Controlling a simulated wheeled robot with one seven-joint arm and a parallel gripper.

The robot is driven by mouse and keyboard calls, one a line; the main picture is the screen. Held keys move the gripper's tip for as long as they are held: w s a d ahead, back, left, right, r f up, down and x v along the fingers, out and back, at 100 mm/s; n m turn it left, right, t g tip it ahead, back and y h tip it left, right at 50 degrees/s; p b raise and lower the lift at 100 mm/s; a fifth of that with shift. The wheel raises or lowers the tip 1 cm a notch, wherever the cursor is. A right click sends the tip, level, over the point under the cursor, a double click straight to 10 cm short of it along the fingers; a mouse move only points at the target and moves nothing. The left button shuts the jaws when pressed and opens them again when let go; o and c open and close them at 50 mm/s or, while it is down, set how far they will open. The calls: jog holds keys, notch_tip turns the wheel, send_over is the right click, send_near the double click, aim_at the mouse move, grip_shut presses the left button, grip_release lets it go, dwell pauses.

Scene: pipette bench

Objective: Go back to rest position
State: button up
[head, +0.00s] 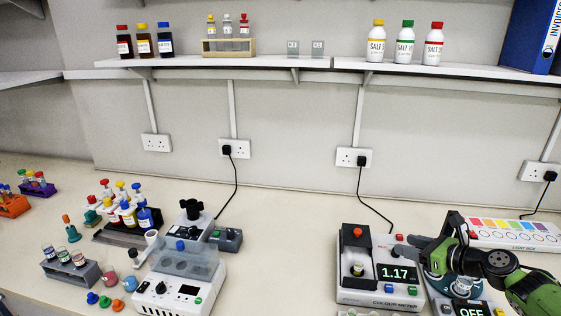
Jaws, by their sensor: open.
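My gripper (408,248) is at the right of the head view, at the end of my green and black arm. It is open, with nothing visible between its fingers. It appears in front of the right part of the colour meter (375,302), whose display reads 1.17. I cannot tell whether it touches the meter. My arm partly hides the device with the "OFF" display (472,310) and part of the light box (520,238).
A white device with a clear cover (180,296) stands left of centre, near a rack of colored bottles (120,232). A vial rack (72,272) and small colored caps are at left. A shelf (300,63) holds bottles.

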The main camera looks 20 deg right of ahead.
jog(key=a+n+g, duration=0.8)
jog(key=a+n, duration=0.6)
jog(key=a, duration=0.7)
jog(key=s+a+r+n+h, duration=0.1)
jog(key=s+a+r+n, duration=0.1)
jog(key=s+a+n, duration=0.2)
jog(key=s+a+r+n+h, duration=0.2)
jog(key=s+a+r+n, duration=0.1)
jog(key=s+n, duration=0.5)
jog(key=s+a+r+n+h, duration=0.1)
jog(key=s+a+n, duration=0.4)
jog(key=s, duration=0.5)
jog(key=shift+s+r+n+t, duration=0.4)
jog(key=shift+r+n, duration=0.2)
jog(key=shift+r, duration=0.25)
jog(key=shift+d, duration=0.1)
